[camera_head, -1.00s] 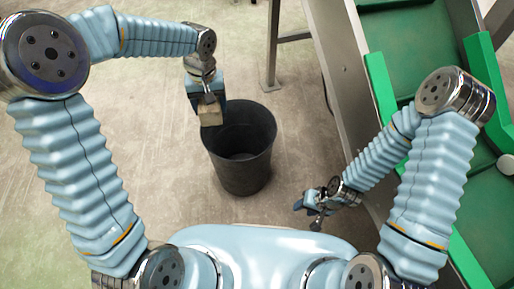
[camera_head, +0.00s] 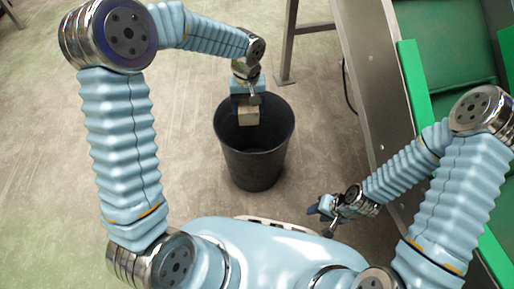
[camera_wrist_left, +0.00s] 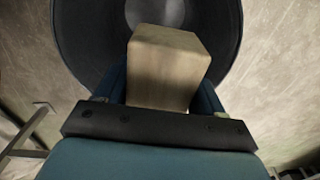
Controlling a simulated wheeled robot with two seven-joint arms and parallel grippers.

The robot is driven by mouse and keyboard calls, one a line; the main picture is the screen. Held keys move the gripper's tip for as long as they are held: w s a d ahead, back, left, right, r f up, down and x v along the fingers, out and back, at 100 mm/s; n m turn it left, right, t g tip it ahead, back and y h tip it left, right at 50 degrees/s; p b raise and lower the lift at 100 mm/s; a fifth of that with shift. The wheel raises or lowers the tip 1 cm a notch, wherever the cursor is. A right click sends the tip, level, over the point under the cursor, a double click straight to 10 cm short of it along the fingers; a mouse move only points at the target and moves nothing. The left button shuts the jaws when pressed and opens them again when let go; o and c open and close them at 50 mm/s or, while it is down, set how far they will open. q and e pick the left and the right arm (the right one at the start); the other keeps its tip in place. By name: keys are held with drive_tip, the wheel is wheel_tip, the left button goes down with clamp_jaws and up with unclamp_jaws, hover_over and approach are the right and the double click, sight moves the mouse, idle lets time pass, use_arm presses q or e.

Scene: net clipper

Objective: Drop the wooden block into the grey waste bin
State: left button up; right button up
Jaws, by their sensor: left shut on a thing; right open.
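The wooden block (camera_head: 249,116) is a small pale cuboid held in my left gripper (camera_head: 248,104). In the head view it shows against the inside of the grey waste bin (camera_head: 254,161), towards the bin's far side. In the left wrist view the block (camera_wrist_left: 165,68) sits between the fingers, with the round bin (camera_wrist_left: 228,50) behind it and the bin's floor visible past the block. The block's height relative to the rim is hard to tell. My right gripper (camera_head: 325,211) is open and empty, to the right of and nearer than the bin.
A conveyor with a green belt (camera_head: 456,40) and metal side frame (camera_head: 378,85) stands on the right. Its metal leg (camera_head: 289,45) is behind and right of the bin. The concrete floor (camera_head: 190,150) left of the bin is clear.

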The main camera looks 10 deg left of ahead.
use_arm(q)
drive_tip(key=o, duration=1.2)
drive_tip(key=shift+r, duration=0.15)
wheel_tip(320, 180, up, 14)
drive_tip(key=p, duration=0.2)
drive_tip(key=shift+f+p, duration=0.2)
drive_tip(key=shift+p, duration=0.1)
